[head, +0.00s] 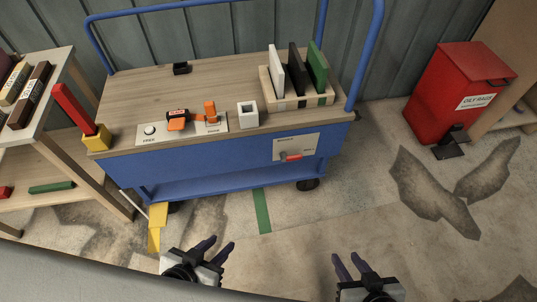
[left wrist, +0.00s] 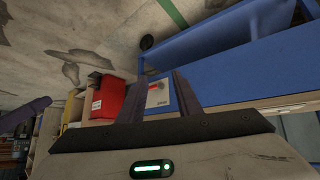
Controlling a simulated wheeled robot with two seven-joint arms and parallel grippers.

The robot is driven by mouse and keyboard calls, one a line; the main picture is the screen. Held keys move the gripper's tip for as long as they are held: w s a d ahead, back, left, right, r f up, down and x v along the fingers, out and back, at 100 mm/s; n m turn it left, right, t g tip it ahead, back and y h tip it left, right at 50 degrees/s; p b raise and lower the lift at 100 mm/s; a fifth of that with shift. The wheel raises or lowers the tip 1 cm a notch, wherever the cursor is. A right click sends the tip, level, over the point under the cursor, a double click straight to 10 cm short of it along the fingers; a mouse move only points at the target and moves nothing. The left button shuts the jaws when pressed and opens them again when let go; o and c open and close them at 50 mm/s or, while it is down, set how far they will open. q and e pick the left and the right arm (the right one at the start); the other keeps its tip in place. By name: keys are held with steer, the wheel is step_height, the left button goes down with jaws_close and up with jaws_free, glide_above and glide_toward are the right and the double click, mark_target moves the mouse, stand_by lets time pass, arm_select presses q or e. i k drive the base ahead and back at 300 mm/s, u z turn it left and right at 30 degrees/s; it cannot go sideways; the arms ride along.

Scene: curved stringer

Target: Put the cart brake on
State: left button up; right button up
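The blue cart (head: 230,160) with a wooden top stands ahead of me. On its front side, towards the right, is a pale plate (head: 297,147) with a small red-tipped handle (head: 291,157); its lettering is too small to read. The plate also shows in the left wrist view (left wrist: 157,95), beyond my fingers. My left gripper (head: 216,247) is open and empty, low in front of the cart and apart from it. My right gripper (head: 350,264) is open and empty, further right and also apart from the cart.
On the cart top are a panel (head: 205,128) with orange parts, a white square cup (head: 248,114) and a rack (head: 268,95) holding upright boards. A red lever (head: 73,108) rises from a yellow block at the left corner. A red bin (head: 445,85) stands right.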

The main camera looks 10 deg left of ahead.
mark_target(284, 158)
steer(key=k, duration=1.35)
steer(key=z, duration=0.25)
steer(key=i, duration=0.25)
steer(key=z, duration=0.8)
steer(key=i, duration=1.45)
steer(key=u, duration=0.65)
